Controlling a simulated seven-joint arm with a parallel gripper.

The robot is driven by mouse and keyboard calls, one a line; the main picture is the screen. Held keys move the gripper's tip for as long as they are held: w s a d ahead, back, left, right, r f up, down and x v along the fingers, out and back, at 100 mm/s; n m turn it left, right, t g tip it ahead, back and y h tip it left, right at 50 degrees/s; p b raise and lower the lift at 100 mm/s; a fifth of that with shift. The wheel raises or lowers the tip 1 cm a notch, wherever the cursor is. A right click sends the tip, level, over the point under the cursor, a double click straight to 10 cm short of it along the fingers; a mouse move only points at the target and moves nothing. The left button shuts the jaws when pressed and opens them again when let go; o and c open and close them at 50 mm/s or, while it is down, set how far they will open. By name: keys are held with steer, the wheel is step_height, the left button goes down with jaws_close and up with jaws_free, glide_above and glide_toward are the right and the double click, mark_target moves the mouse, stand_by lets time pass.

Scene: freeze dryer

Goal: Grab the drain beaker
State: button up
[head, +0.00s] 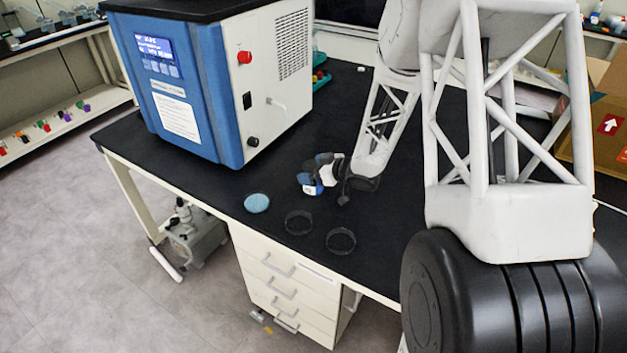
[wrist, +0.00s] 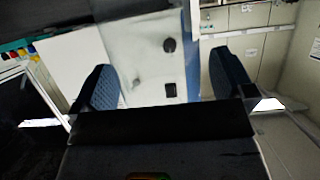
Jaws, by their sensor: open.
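I cannot make out a drain beaker in either view. The blue and white freeze dryer (head: 207,100) stands on the black bench. A small pale spout (head: 275,102) sticks out of its white side panel. My gripper (head: 314,175) is low over the bench, in front of and to the right of the dryer, apart from it. In the wrist view my gripper (wrist: 165,78) has its two blue fingers wide apart with nothing between them. They face the dryer's side panel (wrist: 148,60), which shows a black knob (wrist: 169,45) and a black switch (wrist: 171,90).
A dish with light blue contents (head: 256,203) and two clear dishes (head: 299,222) (head: 341,241) lie near the bench's front edge. A green tray (head: 320,80) is behind the dryer. A cardboard box (head: 608,125) stands at right. The bench (head: 200,183) is clear before the dryer.

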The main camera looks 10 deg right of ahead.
stand_by(0.4)
steer(key=c, duration=1)
steer(key=shift+r, duration=0.45)
steer(key=shift+r, duration=1.4)
steer(key=shift+s+a+r, duration=0.1)
steer(key=shift+s+r, duration=0.1)
steer(key=shift+s, duration=2.45)
steer(key=shift+s+r, duration=0.25)
steer(key=shift+s, duration=2.35)
steer(key=shift+s+a+r, duration=0.1)
steer(key=shift+s+r, duration=0.1)
steer(key=shift+s, duration=2.45)
steer(key=shift+s, duration=0.1)
